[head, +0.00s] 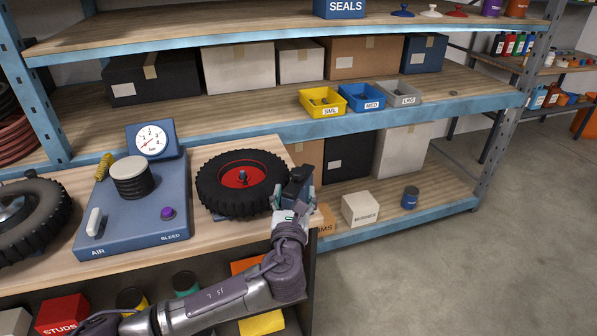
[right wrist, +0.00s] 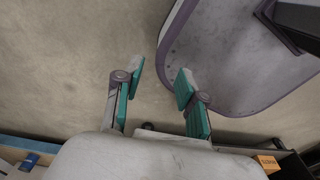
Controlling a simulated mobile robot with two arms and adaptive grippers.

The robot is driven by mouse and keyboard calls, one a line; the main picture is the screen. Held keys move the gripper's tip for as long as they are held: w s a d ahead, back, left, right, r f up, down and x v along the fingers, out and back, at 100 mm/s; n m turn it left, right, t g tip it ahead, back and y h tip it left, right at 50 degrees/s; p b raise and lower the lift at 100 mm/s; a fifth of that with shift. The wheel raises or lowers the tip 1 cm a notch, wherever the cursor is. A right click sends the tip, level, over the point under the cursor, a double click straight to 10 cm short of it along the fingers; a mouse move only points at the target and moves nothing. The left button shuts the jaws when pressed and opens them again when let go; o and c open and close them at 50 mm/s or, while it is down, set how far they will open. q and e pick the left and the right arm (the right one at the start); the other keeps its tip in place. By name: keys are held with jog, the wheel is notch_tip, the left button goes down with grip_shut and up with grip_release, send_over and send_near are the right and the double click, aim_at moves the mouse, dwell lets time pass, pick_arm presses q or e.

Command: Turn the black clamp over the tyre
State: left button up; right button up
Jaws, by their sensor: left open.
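The black tyre (head: 207,192) with a red hub (head: 240,175) lies flat near the right end of the workbench. The black clamp (head: 297,177) is a dark upright piece at the tyre's right edge. My left gripper (head: 292,194) is open at the clamp, with its fingers around the clamp's lower part. The gripper hides that part, so I cannot tell whether they touch. My right gripper (right wrist: 160,82) is open and empty over bare floor in the right wrist view.
A blue air station (head: 120,225) with a gauge (head: 151,140) stands left of the tyre. Another tyre (head: 45,205) is at the far left. Shelving behind holds boxes and yellow (head: 321,101), blue and grey bins. Open floor (head: 450,270) lies at the right.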

aim_at(297, 177)
pick_arm(q)
jog(key=w, duration=0.7)
jog(key=shift+w+d+f+p, duration=0.1)
jog(key=shift+w+d+p, duration=0.2)
jog(key=shift+w, duration=0.05)
grip_shut()
